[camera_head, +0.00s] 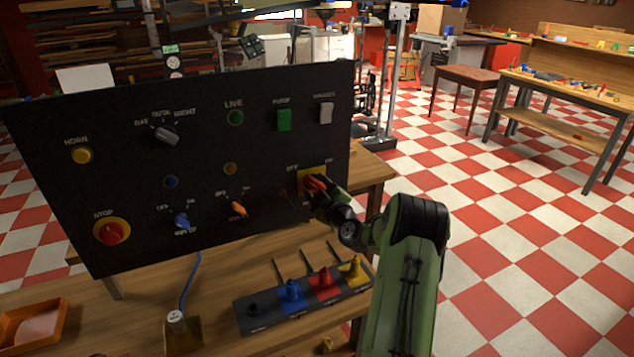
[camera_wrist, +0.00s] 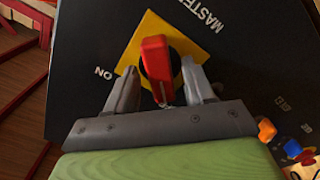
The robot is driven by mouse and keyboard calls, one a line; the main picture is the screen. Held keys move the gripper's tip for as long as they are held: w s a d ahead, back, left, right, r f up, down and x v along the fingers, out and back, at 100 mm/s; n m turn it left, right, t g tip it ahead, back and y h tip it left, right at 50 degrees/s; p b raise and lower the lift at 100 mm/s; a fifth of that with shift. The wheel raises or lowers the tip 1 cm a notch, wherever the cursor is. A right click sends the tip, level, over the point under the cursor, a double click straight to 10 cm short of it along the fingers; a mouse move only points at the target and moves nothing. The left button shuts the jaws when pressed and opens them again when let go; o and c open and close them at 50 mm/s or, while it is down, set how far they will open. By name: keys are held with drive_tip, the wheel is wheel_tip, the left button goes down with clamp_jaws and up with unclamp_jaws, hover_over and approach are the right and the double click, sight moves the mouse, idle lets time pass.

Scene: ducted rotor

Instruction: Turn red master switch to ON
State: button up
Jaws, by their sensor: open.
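The red master switch (camera_head: 315,182) sits on a yellow plate (camera_head: 304,174) at the lower right of the black panel, with OFF and ON lettering above it. In the wrist view the red handle (camera_wrist: 157,62) stands out from the yellow plate (camera_wrist: 142,33), with ON printed to the left and MASTER at upper right. The handle's length runs up and down in that view, not toward the ON lettering. My gripper (camera_wrist: 159,70) is open, with one finger on each side of the handle. Gaps show beside it. In the head view my gripper (camera_head: 322,192) partly hides the switch.
The black panel (camera_head: 120,140) also holds a red stop button (camera_head: 111,231), an orange knob (camera_head: 238,209), a blue knob (camera_head: 182,221), and a green rocker (camera_head: 284,120). A dark block with coloured plugs (camera_head: 255,318) lies on the wooden bench below. Checkered floor is open to the right.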

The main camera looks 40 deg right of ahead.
drive_tip(key=shift+w, duration=0.1)
clamp_jaws()
drive_tip(key=shift+m+b, duration=0.3)
drive_tip(key=shift+b, duration=0.25)
drive_tip(key=m+b, duration=0.3)
drive_tip(key=shift+f+m, duration=0.1)
drive_tip(key=shift+m, duration=0.2)
drive_tip(key=m+b, duration=0.2)
drive_tip(key=m, duration=0.2)
drive_tip(key=shift+m+b, duration=0.3)
drive_tip(key=shift+b, duration=0.05)
drive_tip(key=m, duration=0.4)
drive_tip(key=shift+m+b, duration=0.3)
drive_tip(key=shift+b, duration=0.1)
drive_tip(key=shift+r+m, duration=0.2)
drive_tip(key=shift+m, duration=2)
